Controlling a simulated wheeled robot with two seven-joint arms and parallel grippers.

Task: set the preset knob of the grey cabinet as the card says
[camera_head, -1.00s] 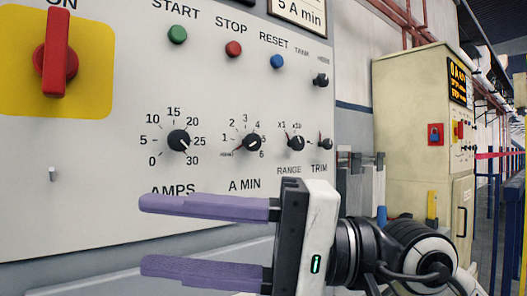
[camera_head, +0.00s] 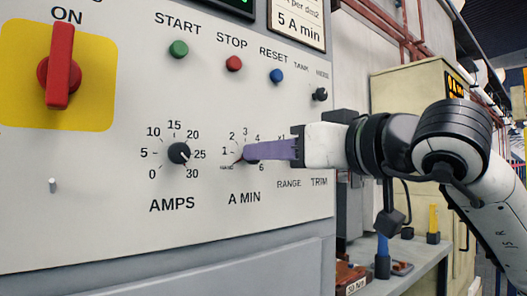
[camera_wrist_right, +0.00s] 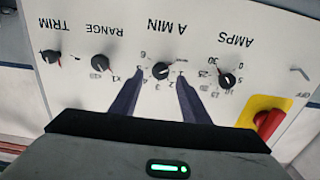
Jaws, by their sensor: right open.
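The card (camera_head: 298,22) at the top right of the grey cabinet (camera_head: 90,200) reads 5 A min. The A MIN knob (camera_wrist_right: 160,71) is black, with a scale up to 6 around it. A red mark beside it points toward the small label below 1; its own pointer line is hard to read. My right gripper (camera_head: 247,152) is level with this knob and covers most of it in the head view. In the right wrist view my right gripper (camera_wrist_right: 159,84) is open, its purple fingers on either side of the knob with gaps. My left gripper is not in view.
The AMPS knob (camera_head: 179,153) sits left of the A MIN knob. The RANGE knob (camera_wrist_right: 102,63) and TRIM knob (camera_wrist_right: 53,57) are on its other side. Above are the stop button (camera_head: 233,64) and a red main switch (camera_head: 61,68). A bench (camera_head: 400,270) stands right.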

